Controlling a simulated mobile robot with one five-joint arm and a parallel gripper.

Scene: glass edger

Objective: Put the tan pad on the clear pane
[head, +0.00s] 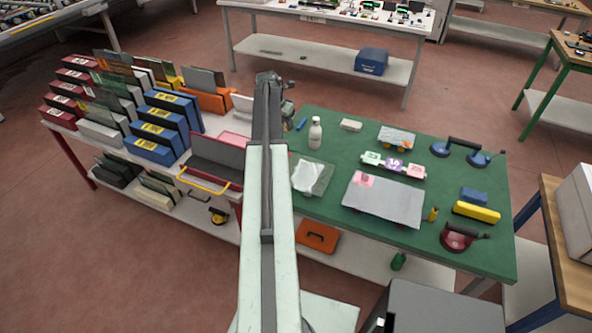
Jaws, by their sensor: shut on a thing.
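My gripper (288,107) is at the far end of my raised arm, near the left back edge of the green table. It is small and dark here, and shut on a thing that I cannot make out. A see-through pane (324,181), which looks like the clear pane, lies at the table's left, partly under a crumpled white sheet (306,176). My gripper is up and to the left of it in the picture. I cannot pick out the tan pad for sure. A small off-white block (351,125) lies near the back edge.
A greyish pane (385,205) with a pink piece on it lies mid-table. A white bottle (315,132), numbered blocks (394,164), suction lifters (463,148) and a yellow block (476,212) stand around. A rack of boxes and panes (155,150) is on the left.

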